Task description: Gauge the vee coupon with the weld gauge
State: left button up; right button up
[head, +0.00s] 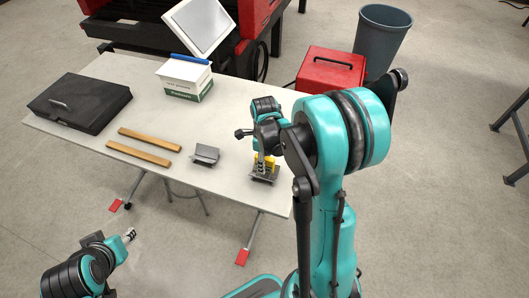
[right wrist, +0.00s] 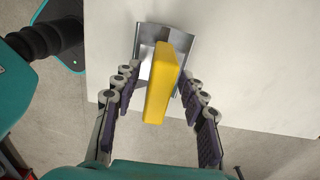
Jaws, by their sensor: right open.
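The yellow weld gauge (right wrist: 163,82) stands in a shiny grey metal coupon (right wrist: 146,50) with raised sloping sides, which looks like the vee coupon. My right gripper (right wrist: 158,80) is open, with one finger on each side of the gauge and a gap to both. In the head view the gauge (head: 270,160) and its coupon (head: 258,178) sit near the table's front right, partly hidden by the right gripper (head: 264,164). Another grey angled metal piece (head: 206,154) lies to the left. My left gripper (head: 131,235) is off the table at lower left, too small to read.
Two wooden strips (head: 144,146) and a black case (head: 80,103) lie on the left of the white table (head: 135,75). A white and green box (head: 185,82) and a tilted panel (head: 200,25) stand behind. A red box (head: 330,75) and grey bin (head: 380,38) are beyond the right edge.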

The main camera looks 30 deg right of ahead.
notch_tip(320, 180, up, 11)
jog(key=shift+f, duration=0.15)
jog(key=shift+s, duration=0.1)
dwell(0.8)
jog(key=shift+s+a+n, duration=0.1)
jog(key=shift+a+n, duration=0.1)
jog(key=shift+n, duration=0.2)
jog(key=s+a+f+n+t+b, duration=0.3)
jog(key=s+a+n+b, duration=0.2)
jog(key=n, duration=0.8)
jog(key=s+a+f+n+t+b, duration=0.3)
jog(key=s+a+n+t+b, duration=0.1)
jog(key=n, duration=0.9)
jog(key=shift+s+a+f+n+b, duration=0.15)
jog(key=shift+s+a+n+b, duration=0.35)
jog(key=shift+s, duration=0.4)
